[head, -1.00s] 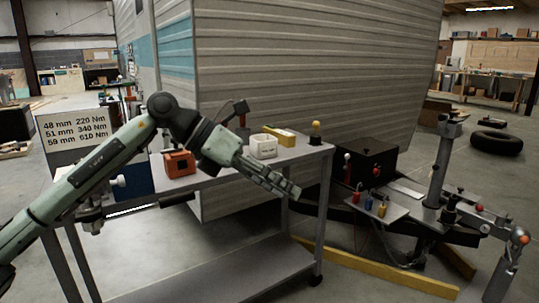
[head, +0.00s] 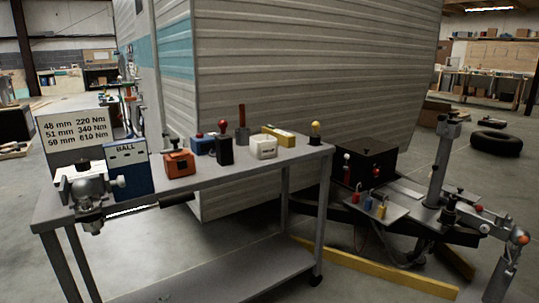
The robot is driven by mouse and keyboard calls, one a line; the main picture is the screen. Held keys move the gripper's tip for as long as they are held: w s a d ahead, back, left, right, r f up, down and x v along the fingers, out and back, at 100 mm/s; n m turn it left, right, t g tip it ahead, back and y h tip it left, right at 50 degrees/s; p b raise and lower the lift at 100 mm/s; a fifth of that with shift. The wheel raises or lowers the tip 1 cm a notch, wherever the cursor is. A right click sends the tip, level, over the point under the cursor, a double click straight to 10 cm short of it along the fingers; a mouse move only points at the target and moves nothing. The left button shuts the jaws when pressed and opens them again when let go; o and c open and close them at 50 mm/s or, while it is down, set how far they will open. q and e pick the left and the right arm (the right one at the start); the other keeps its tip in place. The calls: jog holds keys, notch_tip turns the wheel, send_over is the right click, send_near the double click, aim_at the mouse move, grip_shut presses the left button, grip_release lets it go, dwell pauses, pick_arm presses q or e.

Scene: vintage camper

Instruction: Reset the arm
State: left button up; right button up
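Neither of my grippers and no part of my arms shows in the head view now. The grey metal cart (head: 200,200) that my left arm reached across stands in plain sight in front of the camper. Nothing of mine covers its top.
The cart top bears a metal clamp device (head: 90,190), a blue box marked BALL (head: 128,170), an orange box (head: 179,164), a white box (head: 263,148) and other small items. The camper (head: 310,80) stands behind; its hitch (head: 440,205) and a yellow beam (head: 375,270) lie right.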

pick_arm(q)
jog(key=s+a+f+n+g, duration=0.2)
jog(key=s+f+g, duration=0.3)
jog(key=s+f, duration=0.4)
jog(key=s+a+f+n+g, duration=0.2)
jog(key=s+f+g, duration=0.2)
jog(key=s+f, duration=0.5)
jog(key=s, duration=0.8)
jog(key=shift+s+f+g, duration=0.2)
jog(key=shift+s+g, duration=0.1)
jog(key=shift+g, duration=0.1)
